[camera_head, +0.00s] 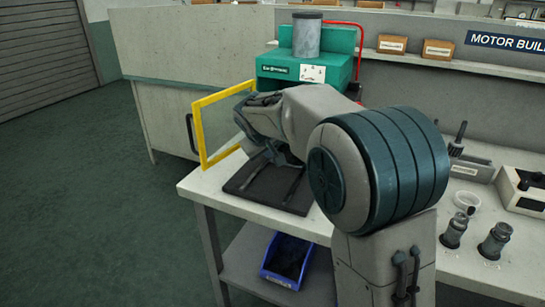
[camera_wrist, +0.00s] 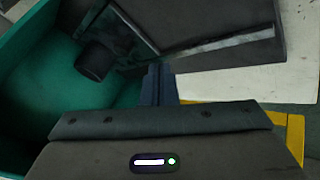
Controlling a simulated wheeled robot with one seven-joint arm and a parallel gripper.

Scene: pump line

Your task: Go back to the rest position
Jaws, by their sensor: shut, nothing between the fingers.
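My gripper (camera_wrist: 158,84) is shut and empty in the wrist view, its fingers together and pointing up the picture. In the head view it is mostly hidden behind my own bent arm, low near the front of the green machine (camera_head: 276,68). A dark plate (camera_head: 289,192) with strips lies on the bench below it; a dark slab (camera_wrist: 230,22) is close beyond the fingers in the wrist view. The green machine also fills the left of the wrist view (camera_wrist: 40,110). I cannot tell whether the fingers touch anything.
A yellow frame (camera_head: 197,130) stands at the bench's left edge, close to my gripper. A grey cylinder (camera_head: 306,36) tops the machine. Metal parts (camera_head: 494,241), a white ring (camera_head: 467,200) and a tray (camera_head: 522,192) are on the right. A blue bin (camera_head: 286,260) sits below. Floor at left is clear.

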